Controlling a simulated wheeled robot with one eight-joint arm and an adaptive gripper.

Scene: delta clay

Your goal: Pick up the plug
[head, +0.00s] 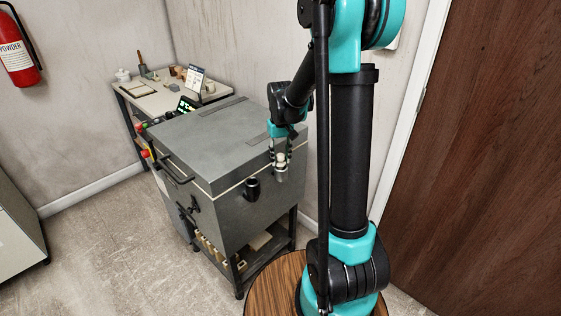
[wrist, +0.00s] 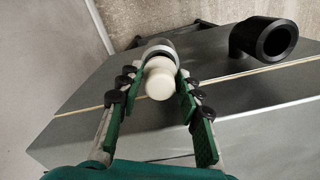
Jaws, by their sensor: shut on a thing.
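The plug (wrist: 160,83) is cream-white with a rounded knob end, seen in the middle of the wrist view. It also shows small and pale in the head view (head: 281,159). My gripper (wrist: 159,76) is shut on it, with one green-padded finger on each side. A grey metal, tube-like collar (wrist: 157,48) lies directly beyond the plug, at the kiln's side. I cannot tell how deep the plug sits in it. In the head view my gripper (head: 280,161) is beside the upper side wall of the grey kiln (head: 235,212).
A black elbow pipe (wrist: 265,40) sticks out of the kiln wall near my gripper. The kiln's lid (head: 210,140) has a handle (head: 175,170) at its front. A worktable (head: 165,101) with small items stands behind. Floor is open at the left.

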